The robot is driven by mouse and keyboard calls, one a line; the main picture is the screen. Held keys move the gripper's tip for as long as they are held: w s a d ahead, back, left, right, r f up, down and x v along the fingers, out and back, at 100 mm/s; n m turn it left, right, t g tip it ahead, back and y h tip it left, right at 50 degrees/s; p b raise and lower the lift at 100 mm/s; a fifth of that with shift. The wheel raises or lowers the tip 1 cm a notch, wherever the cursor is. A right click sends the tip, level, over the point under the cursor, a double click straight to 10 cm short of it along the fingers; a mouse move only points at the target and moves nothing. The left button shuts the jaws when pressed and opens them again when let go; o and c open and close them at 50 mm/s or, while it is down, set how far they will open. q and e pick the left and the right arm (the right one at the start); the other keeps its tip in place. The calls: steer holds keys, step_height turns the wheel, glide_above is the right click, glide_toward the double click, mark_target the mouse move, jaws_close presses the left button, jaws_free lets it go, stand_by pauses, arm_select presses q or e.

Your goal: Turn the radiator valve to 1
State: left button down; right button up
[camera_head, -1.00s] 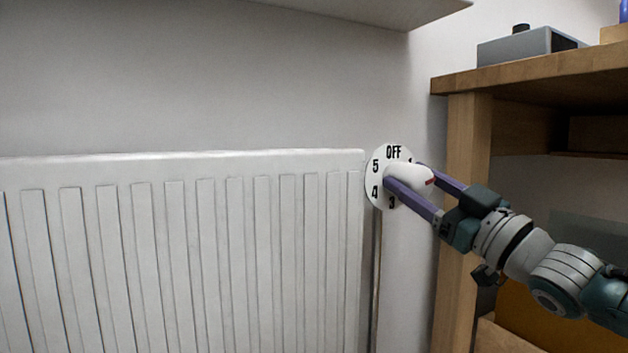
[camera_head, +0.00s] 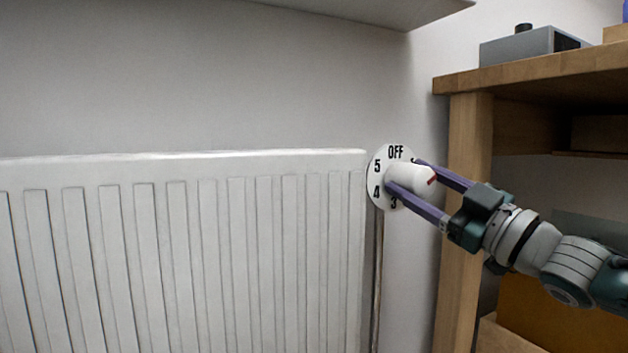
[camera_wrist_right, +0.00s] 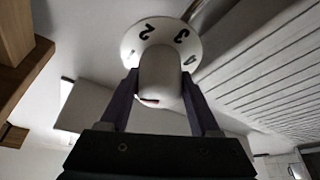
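The radiator valve has a white round dial (camera_head: 378,167) with black marks; OFF, 5, 4 and part of 3 show in the head view. Its white knob (camera_head: 408,178) sticks out from the dial and bears a short red mark at its outer end. My right gripper (camera_head: 404,175) has its purple fingers on both sides of the knob, seemingly touching it. In the right wrist view, the knob (camera_wrist_right: 161,75) sits between the fingers, and the dial (camera_wrist_right: 165,30) shows 2, 3 and 4. The 1 is largely hidden in the head view. My left gripper is not in view.
A white ribbed radiator (camera_head: 200,240) fills the left. A wooden shelf unit (camera_head: 465,190) stands close on the right, behind my right arm, with a grey box (camera_head: 528,46) on top. A pale ledge (camera_head: 375,10) juts out above. A thin pipe (camera_head: 377,280) runs below the dial.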

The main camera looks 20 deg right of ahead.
steer(key=o, duration=0.4)
steer(key=shift+s, duration=0.2)
steer(key=p+v, duration=0.4)
steer(key=v, duration=0.5)
steer(key=shift+s+d+f, duration=0.15)
